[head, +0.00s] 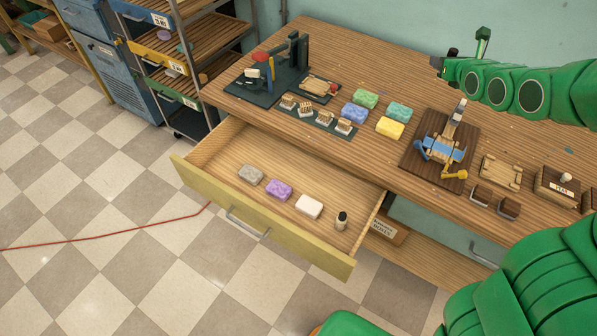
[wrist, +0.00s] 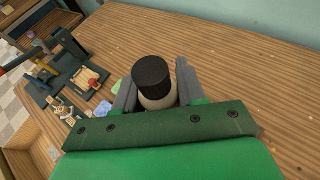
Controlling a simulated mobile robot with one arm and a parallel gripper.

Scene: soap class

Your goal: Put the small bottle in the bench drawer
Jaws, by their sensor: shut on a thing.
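In the wrist view, my gripper (wrist: 156,84) is shut on a small bottle (wrist: 157,99) with a black cap and pale body, its lower part hidden. In the head view, my gripper (head: 439,64) is above the back of the bench, and the held bottle is hard to make out. The bench drawer (head: 225,206) is pulled open, below and left of my gripper. Another small bottle (head: 342,221), with a black cap, stands inside at its right end. A grey soap (head: 251,174), a purple soap (head: 279,189) and a white soap (head: 309,206) lie beside it.
The bench top (head: 350,45) holds a dark press (head: 283,75), several coloured soaps, a wooden board with a blue and yellow device (head: 442,148) and stamps at the right. A shelf rack (head: 180,60) stands left. The drawer's back has bare room. A red cable (head: 110,236) crosses the floor.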

